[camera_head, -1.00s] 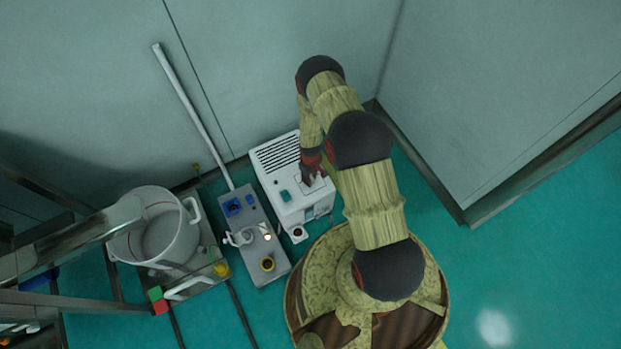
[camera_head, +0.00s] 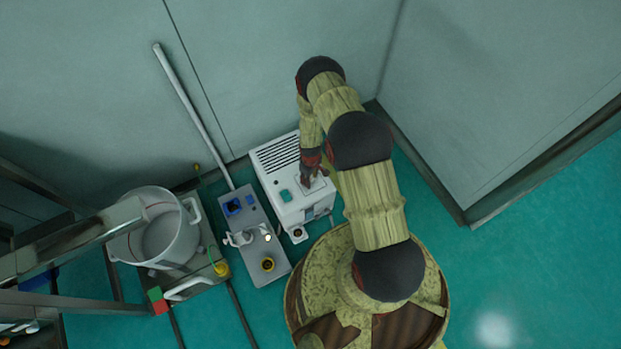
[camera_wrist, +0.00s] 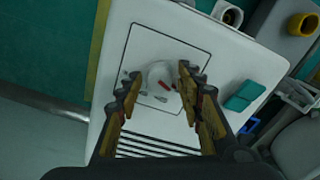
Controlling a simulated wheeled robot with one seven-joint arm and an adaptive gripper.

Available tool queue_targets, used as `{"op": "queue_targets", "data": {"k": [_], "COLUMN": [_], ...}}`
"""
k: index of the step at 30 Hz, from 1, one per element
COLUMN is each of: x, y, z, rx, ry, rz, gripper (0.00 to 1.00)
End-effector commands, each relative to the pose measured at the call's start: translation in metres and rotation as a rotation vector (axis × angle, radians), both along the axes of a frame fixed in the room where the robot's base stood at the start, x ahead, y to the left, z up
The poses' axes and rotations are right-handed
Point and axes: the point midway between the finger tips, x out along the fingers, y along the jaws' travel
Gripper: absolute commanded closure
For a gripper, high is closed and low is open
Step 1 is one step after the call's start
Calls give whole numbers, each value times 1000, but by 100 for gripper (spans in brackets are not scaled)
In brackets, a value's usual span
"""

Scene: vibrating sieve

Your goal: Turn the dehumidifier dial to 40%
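The white dehumidifier (camera_head: 272,160) stands against the wall, with a slatted vent and a green display on top. Its round white dial (camera_wrist: 158,72) with a red mark sits in a square-outlined panel in the wrist view. The printed marks around it are too small to read. My gripper (camera_wrist: 160,74) is over the panel, its two fingers on either side of the dial. The fingers are apart, with a small gap visible between them and the dial. In the head view my gripper (camera_head: 312,181) hides the dial.
A grey control box (camera_head: 255,215) with a yellow-ringed knob stands left of the dehumidifier. A large white pot (camera_head: 150,195) is further left. Walls close in behind and to the right. A white pole (camera_head: 195,115) leans behind the control box.

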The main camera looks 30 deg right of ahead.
Motion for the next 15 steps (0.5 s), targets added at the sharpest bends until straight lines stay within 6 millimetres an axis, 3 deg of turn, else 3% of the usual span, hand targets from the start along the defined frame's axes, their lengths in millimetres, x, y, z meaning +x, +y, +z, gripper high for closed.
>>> {"op": "queue_targets", "data": {"k": [15], "x": [0], "y": [0], "z": [6], "rx": [0], "ry": [0], "rz": [-1], "gripper": [55]}}
